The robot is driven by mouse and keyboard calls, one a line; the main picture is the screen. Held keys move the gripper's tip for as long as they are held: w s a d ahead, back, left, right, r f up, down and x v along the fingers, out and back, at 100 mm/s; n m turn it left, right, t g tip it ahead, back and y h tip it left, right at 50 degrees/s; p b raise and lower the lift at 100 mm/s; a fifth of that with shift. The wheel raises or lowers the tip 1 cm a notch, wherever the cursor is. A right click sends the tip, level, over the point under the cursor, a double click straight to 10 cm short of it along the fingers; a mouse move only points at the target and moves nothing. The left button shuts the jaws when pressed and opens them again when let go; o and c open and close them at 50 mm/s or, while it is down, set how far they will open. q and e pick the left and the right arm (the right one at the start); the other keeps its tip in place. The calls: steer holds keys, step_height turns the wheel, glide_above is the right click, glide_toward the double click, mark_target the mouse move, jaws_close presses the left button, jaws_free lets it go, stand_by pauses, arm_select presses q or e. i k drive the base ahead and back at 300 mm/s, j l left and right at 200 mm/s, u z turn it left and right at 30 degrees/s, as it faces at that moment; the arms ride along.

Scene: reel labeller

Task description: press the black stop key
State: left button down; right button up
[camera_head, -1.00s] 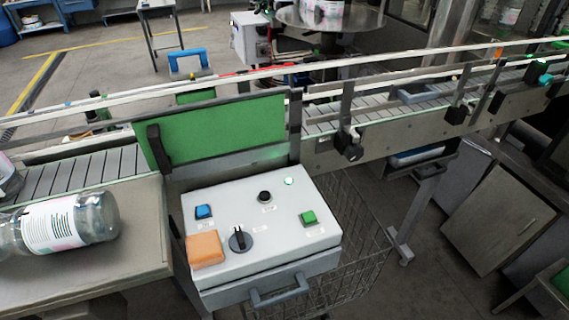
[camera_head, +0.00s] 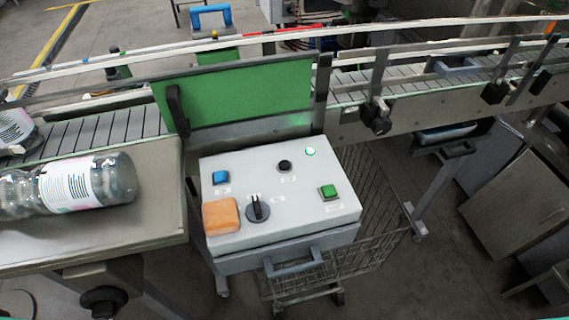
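The black stop key (camera_head: 284,165) is a small round black button near the back middle of the light grey control box (camera_head: 290,222). A blue key (camera_head: 221,177) is to its left and a green key (camera_head: 328,192) is to its front right. A black rotary knob (camera_head: 257,208) is in front of it. A small round lamp (camera_head: 310,151) glows green-white behind it to the right. Nothing covers the black key. Neither of my grippers is in view.
An orange block (camera_head: 221,216) lies on the box's front left corner. A green panel (camera_head: 240,97) stands upright behind the box. A labelled bottle (camera_head: 70,186) lies on the table (camera_head: 150,222) at left. A conveyor (camera_head: 85,133) runs behind.

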mark_target(283, 165)
steer(key=l+u, duration=0.15)
steer(key=l, duration=0.3)
steer(key=l+u, duration=0.2)
steer(key=l, duration=0.25)
steer(key=l+u, duration=0.15)
steer(key=l, duration=0.3)
steer(key=l+u, duration=0.15)
steer(key=l, duration=0.3)
steer(key=k+l+u, duration=0.15)
steer(key=l, duration=0.25)
steer(key=k+l+u, duration=0.2)
steer(key=l, duration=0.25)
steer(key=l+u, duration=0.15)
steer(key=l, duration=0.25)
